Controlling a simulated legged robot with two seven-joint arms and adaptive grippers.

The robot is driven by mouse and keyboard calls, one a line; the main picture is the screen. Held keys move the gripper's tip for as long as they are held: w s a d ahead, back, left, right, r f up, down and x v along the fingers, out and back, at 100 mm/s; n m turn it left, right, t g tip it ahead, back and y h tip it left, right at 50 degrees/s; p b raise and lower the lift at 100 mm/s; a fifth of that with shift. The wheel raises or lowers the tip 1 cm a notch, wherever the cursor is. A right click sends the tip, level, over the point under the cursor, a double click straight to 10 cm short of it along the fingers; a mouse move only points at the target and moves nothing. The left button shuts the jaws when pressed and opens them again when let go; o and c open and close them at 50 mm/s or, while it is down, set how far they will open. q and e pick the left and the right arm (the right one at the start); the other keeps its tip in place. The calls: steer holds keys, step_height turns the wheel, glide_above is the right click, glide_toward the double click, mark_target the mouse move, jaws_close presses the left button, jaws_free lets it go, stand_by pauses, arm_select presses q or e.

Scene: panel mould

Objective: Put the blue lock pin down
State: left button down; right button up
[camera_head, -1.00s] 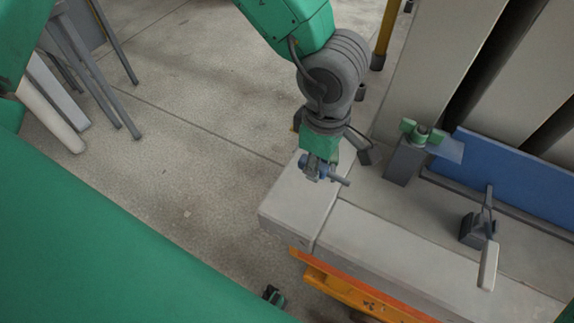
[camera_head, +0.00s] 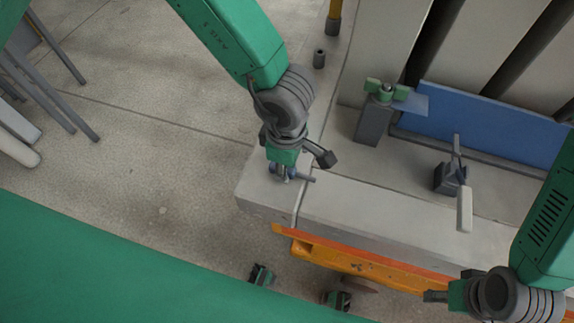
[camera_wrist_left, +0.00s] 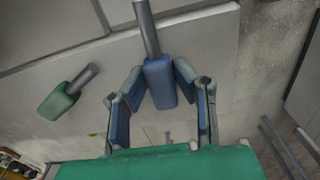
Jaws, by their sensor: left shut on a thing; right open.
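The blue lock pin (camera_wrist_left: 160,82) has a blue handle and a grey shaft. My left gripper (camera_head: 287,173) is shut on the handle, and its fingers press both sides in the left wrist view (camera_wrist_left: 159,76). The shaft (camera_head: 306,179) points right in the head view, over the left end of the pale grey ledge (camera_head: 258,195). I cannot tell whether the pin touches the ledge. A green pin with a grey shaft (camera_wrist_left: 60,103) lies on the grey surface in the left wrist view. My right gripper (camera_head: 436,296) is open and empty at the lower right, partly seen.
A dark post with a green wing handle (camera_head: 379,92) stands behind the ledge, near a blue panel (camera_head: 485,120). A lever clamp with a pale handle (camera_head: 464,208) stands to the right. An orange rail (camera_head: 355,262) runs along the front. The ledge's left end has bare room.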

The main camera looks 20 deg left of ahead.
mark_target(297, 173)
arm_select(q)
steer(key=c, duration=1.3)
jaws_free()
steer(key=shift+d, duration=0.2)
steer(key=shift+d+r, duration=0.1)
steer(key=shift+d, duration=0.6)
steer(key=shift+d+r, duration=0.1)
steer(key=shift+d, duration=0.35)
steer(key=shift+a+r, duration=0.1)
steer(key=shift+r, duration=0.2)
steer(key=r, duration=0.2)
steer(key=a+r+p, duration=0.1)
steer(key=r, duration=0.1)
steer(key=a+r, duration=0.1)
steer(key=r, duration=0.1)
steer(key=shift+r, duration=0.25)
steer(key=shift+d+r+p, duration=0.15)
steer(key=shift+r+p, duration=0.45)
steer(key=shift+r, duration=1.7)
arm_select(e)
steer(key=shift+d+r, duration=0.2)
steer(key=shift+r, duration=0.3)
steer(key=shift+d+r, duration=0.15)
steer(key=shift+r, duration=0.35)
